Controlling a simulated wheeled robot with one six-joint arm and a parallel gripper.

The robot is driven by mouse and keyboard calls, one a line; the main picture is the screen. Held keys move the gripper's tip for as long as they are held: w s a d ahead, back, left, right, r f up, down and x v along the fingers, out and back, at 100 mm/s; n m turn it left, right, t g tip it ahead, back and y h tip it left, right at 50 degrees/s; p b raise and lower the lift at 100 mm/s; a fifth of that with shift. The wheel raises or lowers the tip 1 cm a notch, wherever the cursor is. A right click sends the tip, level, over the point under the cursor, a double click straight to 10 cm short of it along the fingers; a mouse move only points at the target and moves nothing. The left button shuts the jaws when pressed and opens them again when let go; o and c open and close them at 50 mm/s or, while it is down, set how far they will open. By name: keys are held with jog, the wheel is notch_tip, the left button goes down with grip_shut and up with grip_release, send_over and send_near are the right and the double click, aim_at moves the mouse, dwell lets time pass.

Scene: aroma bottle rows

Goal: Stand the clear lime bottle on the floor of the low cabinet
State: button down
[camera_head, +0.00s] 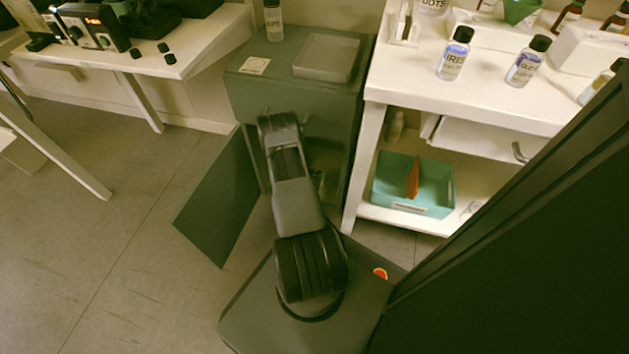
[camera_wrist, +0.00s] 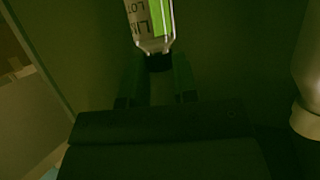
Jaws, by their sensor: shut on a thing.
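The clear lime bottle (camera_wrist: 150,22) has a black cap and a label with a green patch; the letters appear upside down in the wrist view. My gripper (camera_wrist: 158,82) is shut on it at the black cap end, and the bottle extends beyond the fingertips. The low cabinet (camera_head: 247,98) is grey-green, with its door (camera_head: 222,198) swung open to the left. My arm reaches into its front in the head view, hiding the gripper and bottle there. The dim green interior surrounds the bottle in the wrist view. I cannot tell whether the bottle touches the cabinet floor.
A pale rounded object (camera_wrist: 308,85) stands at the wrist view's right edge. A grey tray (camera_head: 327,58), a white card (camera_head: 254,66) and a bottle (camera_head: 273,22) sit on the cabinet top. The white table (camera_head: 420,88) at right holds several bottles, with a teal bin (camera_head: 436,186) below.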

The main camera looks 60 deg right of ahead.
notch_tip(320, 180, down, 4)
jog(key=b, duration=0.2)
jog(key=shift+w+d+r+b, duration=0.1)
jog(key=shift+d+b, duration=0.05)
jog(key=shift+b, duration=0.15)
jog(key=shift+w+r, duration=0.1)
jog(key=c, duration=0.9)
grip_release()
